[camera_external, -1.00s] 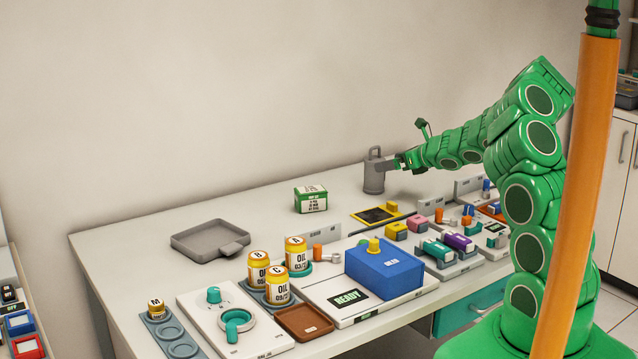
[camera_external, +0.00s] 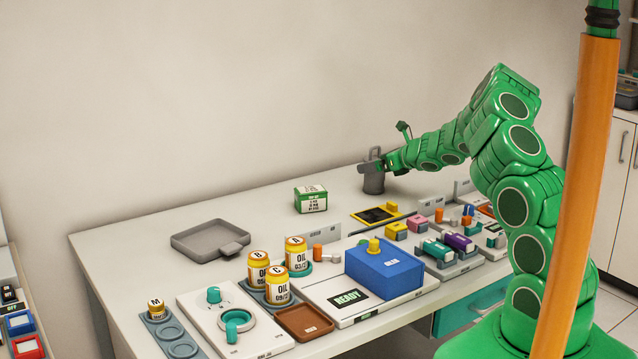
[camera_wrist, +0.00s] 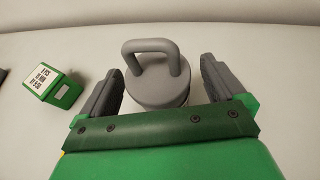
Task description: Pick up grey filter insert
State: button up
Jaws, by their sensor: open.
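The grey filter insert (camera_external: 373,181) is a grey cylinder with a loop handle on top, standing upright at the back of the table. My gripper (camera_external: 381,162) is at its upper part in the external view. In the wrist view the filter insert (camera_wrist: 158,80) sits between the two dark fingers of my gripper (camera_wrist: 165,88). The fingers are open, one on each side, with a visible gap at the left; contact at the right is hard to tell. The lower body of the insert is hidden behind my gripper in the wrist view.
A green-and-white box (camera_external: 311,199) stands left of the insert, also in the wrist view (camera_wrist: 57,86). A grey tray (camera_external: 205,238) lies farther left. A yellow-framed black pad (camera_external: 377,215) and coloured blocks lie in front. The table behind the box is clear.

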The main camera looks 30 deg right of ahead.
aim_at(374, 159)
jog(key=shift+w+a+f, duration=0.15)
jog(key=shift+w+a, duration=0.05)
jog(key=shift+w, duration=0.2)
jog(key=c, duration=1.1)
jog(key=shift+c, duration=0.2)
jog(key=shift+r, duration=0.55)
notch_tip(374, 159, up, 2)
jog(key=shift+r, duration=0.1)
jog(key=s+a+r, duration=0.4)
jog(key=s+r, duration=0.5)
jog(key=s, duration=0.4)
jog(key=shift+s+r, duration=0.25)
jog(key=shift+r, duration=0.1)
